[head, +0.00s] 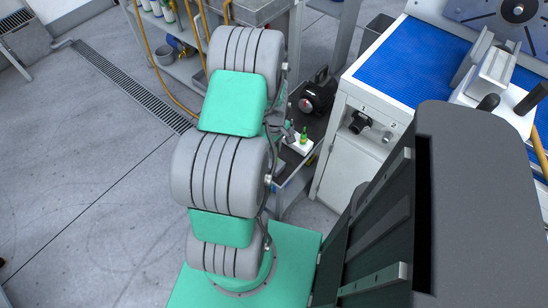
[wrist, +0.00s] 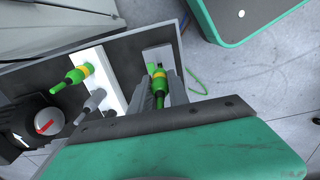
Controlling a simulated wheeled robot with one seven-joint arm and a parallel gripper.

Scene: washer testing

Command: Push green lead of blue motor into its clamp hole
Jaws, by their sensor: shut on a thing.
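My gripper (wrist: 159,88) is shut on a green lead plug (wrist: 158,72) with a yellow band; its tip and any hole it faces are hard to make out. A thin green cable (wrist: 195,78) curves out to the right of the gripper. To the left stands a white clamp block (wrist: 103,80) with a second green, yellow-banded plug (wrist: 75,76) and a grey one (wrist: 93,101) at it. The held plug is apart from this block. In the head view the white block (head: 300,147) shows beside my arm, with green on it. No blue motor is clearly visible.
A black rounded device (head: 318,94) stands on the dark shelf behind the block. In the wrist view a black device with a red-marked white dial (wrist: 45,122) is at the left. A white cabinet (head: 350,165) with a blue top stands to the right. Open floor lies left.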

